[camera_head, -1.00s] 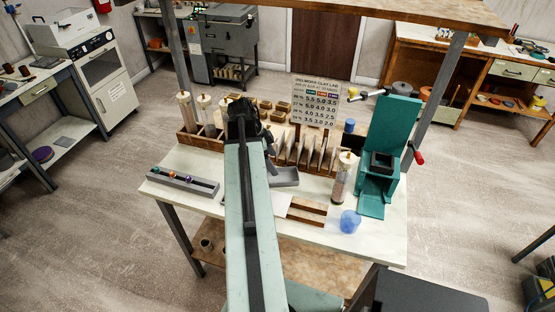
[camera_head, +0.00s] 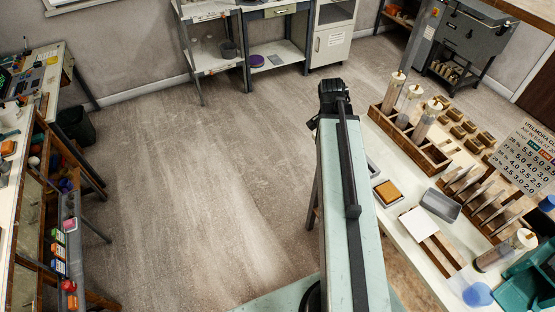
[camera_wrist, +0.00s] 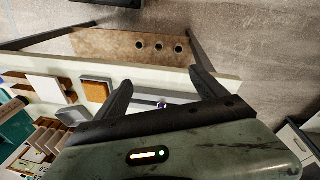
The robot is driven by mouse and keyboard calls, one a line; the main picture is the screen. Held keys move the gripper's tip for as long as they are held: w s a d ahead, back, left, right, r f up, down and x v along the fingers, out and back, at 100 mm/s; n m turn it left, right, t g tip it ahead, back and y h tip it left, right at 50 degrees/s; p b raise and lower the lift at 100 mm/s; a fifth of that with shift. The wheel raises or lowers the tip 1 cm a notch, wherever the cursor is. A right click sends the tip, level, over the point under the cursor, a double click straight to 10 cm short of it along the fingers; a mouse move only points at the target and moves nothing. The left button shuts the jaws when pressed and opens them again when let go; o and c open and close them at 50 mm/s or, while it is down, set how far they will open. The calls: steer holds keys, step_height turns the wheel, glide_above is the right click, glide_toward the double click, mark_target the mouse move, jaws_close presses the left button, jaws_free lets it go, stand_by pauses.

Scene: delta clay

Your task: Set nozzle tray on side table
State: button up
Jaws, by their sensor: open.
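The nozzle tray is a long grey tray with small coloured pieces; in the wrist view part of it (camera_wrist: 148,97) shows between my fingers, behind the gripper body. In the head view only a grey end (camera_head: 373,169) shows beside my arm; the rest is hidden. My gripper (camera_wrist: 161,78) is open, its fingers spread over the worktable edge, with nothing visibly held. In the head view my gripper (camera_head: 333,92) is at the arm's far end, left of the worktable (camera_head: 405,240). A pale table (camera_head: 205,62) stands by the back wall; I cannot tell if it is the side table.
The worktable carries an orange-brown block (camera_head: 388,192), a grey dish (camera_head: 440,205), a wooden rack (camera_head: 400,135) and a teal press (camera_head: 525,290). A cluttered bench (camera_head: 30,200) stands at left. Open floor (camera_head: 200,210) lies between the bench and my arm.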

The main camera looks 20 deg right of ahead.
steer(key=w+a+n+y, duration=0.1)
steer(key=a+n, duration=0.6)
steer(key=a, duration=0.7)
steer(key=w+a+n+t, duration=0.1)
steer(key=w+a+n, duration=0.2)
steer(key=a, duration=1.1)
steer(key=n, duration=0.3)
steer(key=shift+w+f+n+y, duration=0.15)
steer(key=shift+w+n+y, duration=0.25)
